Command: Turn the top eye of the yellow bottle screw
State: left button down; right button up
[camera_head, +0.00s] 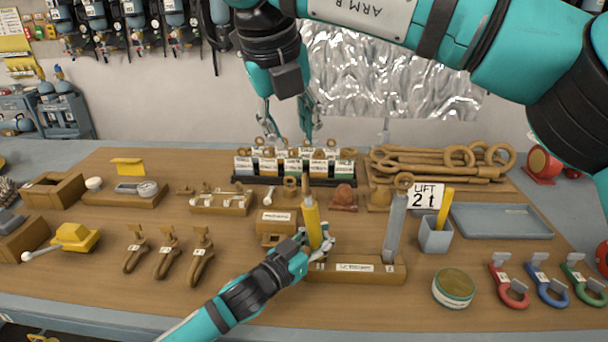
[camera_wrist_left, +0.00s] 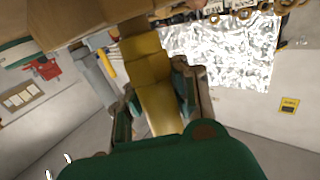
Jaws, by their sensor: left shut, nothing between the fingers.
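The yellow bottle screw (camera_head: 312,225) stands upright, leaning slightly, at the left end of a wooden block (camera_head: 340,268). A brown end (camera_head: 307,187) rises from its top; the eye's shape is hard to make out. My left gripper (camera_head: 318,246) is beside the lower part of the yellow body. In the left wrist view the yellow body (camera_wrist_left: 152,75) fills the middle, with finger parts on either side; contact cannot be told. The left gripper is shut with nothing held. My right gripper (camera_head: 289,132) is open and empty, pointing down above the rack behind the screw.
A grey bar (camera_head: 395,228) stands at the block's right end. Behind it are a labelled rack (camera_head: 295,168), a "LIFT 2 t" card (camera_head: 426,196) and a grey cup (camera_head: 435,236). Brown hooks lie left. A round tin (camera_head: 453,288) and coloured shackles lie right.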

aim_at(303, 174)
jog(key=w+f+m, duration=0.1)
jog(key=f, duration=0.2)
jog(key=w+d+f+m, duration=0.1)
jog(key=w+f+m, duration=0.1)
jog(key=f, duration=0.2)
jog(key=w+f+m, duration=0.1)
jog(key=f, duration=0.2)
jog(key=shift+w+d+f+m, duration=0.2)
jog(key=shift+w+f+m, duration=0.05)
jog(key=shift+f+m, duration=0.15)
grip_shut()
